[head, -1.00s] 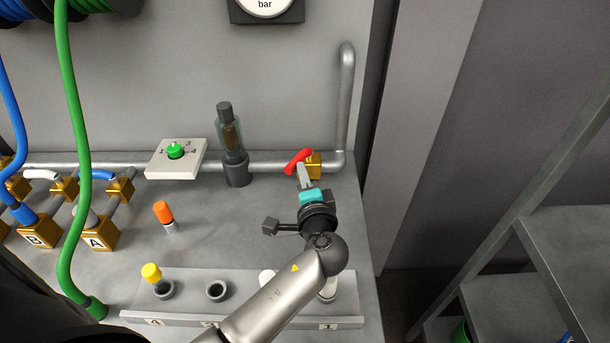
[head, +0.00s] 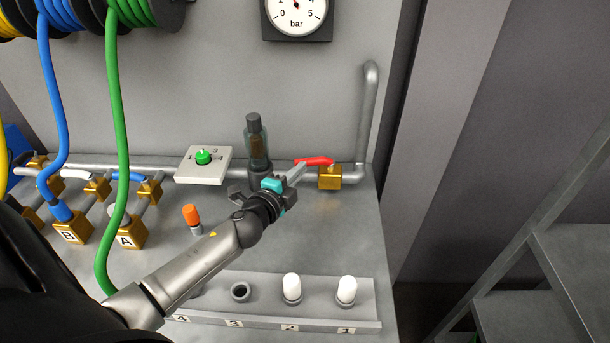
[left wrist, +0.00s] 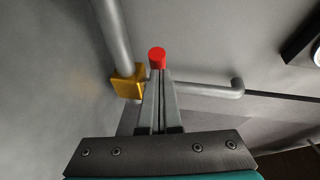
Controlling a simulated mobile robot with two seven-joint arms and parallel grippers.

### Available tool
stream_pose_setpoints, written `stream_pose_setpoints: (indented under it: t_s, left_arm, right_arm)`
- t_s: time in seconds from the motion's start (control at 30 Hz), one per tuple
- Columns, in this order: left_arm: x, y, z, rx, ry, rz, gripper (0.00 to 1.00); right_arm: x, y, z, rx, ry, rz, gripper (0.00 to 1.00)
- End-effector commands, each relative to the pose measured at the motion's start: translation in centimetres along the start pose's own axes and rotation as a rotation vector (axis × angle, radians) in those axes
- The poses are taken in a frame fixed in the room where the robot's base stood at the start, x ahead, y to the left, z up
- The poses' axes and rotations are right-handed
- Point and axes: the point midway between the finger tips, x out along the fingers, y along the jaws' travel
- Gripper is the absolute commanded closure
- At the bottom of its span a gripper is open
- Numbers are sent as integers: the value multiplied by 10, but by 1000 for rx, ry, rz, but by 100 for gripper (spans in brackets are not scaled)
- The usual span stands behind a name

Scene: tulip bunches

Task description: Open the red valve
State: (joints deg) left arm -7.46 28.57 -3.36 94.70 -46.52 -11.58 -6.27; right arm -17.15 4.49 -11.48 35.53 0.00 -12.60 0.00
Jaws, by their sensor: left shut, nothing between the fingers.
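The red valve handle (head: 315,161) sits on a brass valve body (head: 329,178) on the grey pipe at the back of the bench. The handle points left, roughly along the pipe. My left gripper (head: 299,170) is shut and empty, with its fingertips by the handle's free end. In the left wrist view the handle's red end (left wrist: 157,56) shows just beyond the fingertips (left wrist: 158,72), and the brass body (left wrist: 127,83) is to the left. I cannot tell whether the fingertips touch the handle. My right gripper is not in view.
A glass cylinder with a dark cap (head: 257,142) stands just behind my left gripper. White caps (head: 291,288) stand in the front rack (head: 262,320). The bench right of the valve is clear.

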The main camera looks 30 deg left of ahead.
Motion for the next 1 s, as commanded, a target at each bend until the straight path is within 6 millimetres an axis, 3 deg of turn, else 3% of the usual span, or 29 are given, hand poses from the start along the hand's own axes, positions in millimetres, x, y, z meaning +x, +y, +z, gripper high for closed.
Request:
stream_pose_setpoints:
  t_s: [0.33, 1.0]
  left_arm:
    - [10, -4, 15, 0, -5, 0, 100]
    - [14, -6, 20, 4, -10, -3, 100]
  right_arm:
    - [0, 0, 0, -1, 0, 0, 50]
    - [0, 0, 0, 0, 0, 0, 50]
